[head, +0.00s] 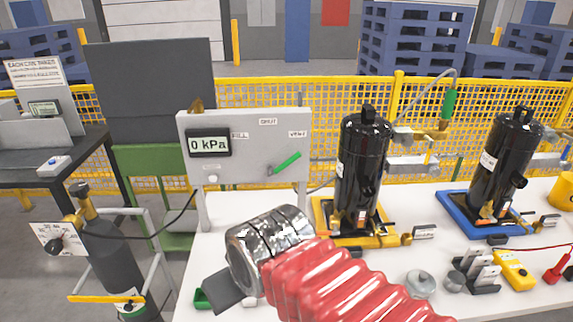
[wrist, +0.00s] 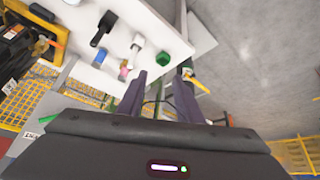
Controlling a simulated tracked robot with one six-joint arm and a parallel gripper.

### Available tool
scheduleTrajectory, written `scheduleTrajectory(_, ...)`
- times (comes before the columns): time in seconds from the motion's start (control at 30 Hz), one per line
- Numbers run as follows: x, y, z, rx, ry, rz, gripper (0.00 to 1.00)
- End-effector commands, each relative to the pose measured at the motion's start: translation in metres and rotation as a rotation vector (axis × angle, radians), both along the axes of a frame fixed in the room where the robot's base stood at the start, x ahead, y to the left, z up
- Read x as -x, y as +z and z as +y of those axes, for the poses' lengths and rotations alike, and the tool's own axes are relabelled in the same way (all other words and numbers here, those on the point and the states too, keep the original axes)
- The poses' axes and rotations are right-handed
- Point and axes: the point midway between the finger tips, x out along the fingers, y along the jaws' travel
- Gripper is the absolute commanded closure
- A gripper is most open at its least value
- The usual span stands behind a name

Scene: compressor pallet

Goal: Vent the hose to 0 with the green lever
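The green lever (head: 287,162) sits on the grey panel (head: 245,125) and slants up to the right, towards the VENT label (head: 298,134). The panel's display (head: 208,143) reads 0 kPa. A dark hose (head: 172,229) runs from the gas cylinder to the panel's left side. My gripper (head: 226,290) is low in front of the panel, apart from the lever; only a dark part of it shows there. In the wrist view my gripper (wrist: 162,77) has its two fingers spread with nothing held between them.
Two black compressors stand on the white table, one on a yellow base (head: 360,238), one on a blue base (head: 460,209). The gas cylinder (head: 112,265) stands at left. Small parts (head: 420,284) lie at the right front. A yellow mesh fence (head: 350,95) runs behind.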

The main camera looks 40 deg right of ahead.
Motion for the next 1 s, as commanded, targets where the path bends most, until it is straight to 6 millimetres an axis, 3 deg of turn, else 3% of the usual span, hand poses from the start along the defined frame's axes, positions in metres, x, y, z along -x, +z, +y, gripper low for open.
scheduleTrajectory(0.17,-0.035,-0.001,-0.027,0.114,0.071,-0.066,0.68)
scheduleTrajectory(0.4,-0.103,-0.002,-0.088,0.405,0.254,-0.186,0.68)
scheduleTrajectory(0.6,-0.147,-0.002,-0.141,0.678,0.421,-0.252,0.68)
scheduleTrajectory(0.8,-0.18,-0.005,-0.189,0.959,0.589,-0.288,0.68)
scheduleTrajectory(1.0,-0.2,-0.01,-0.233,1.242,0.746,-0.303,0.68)
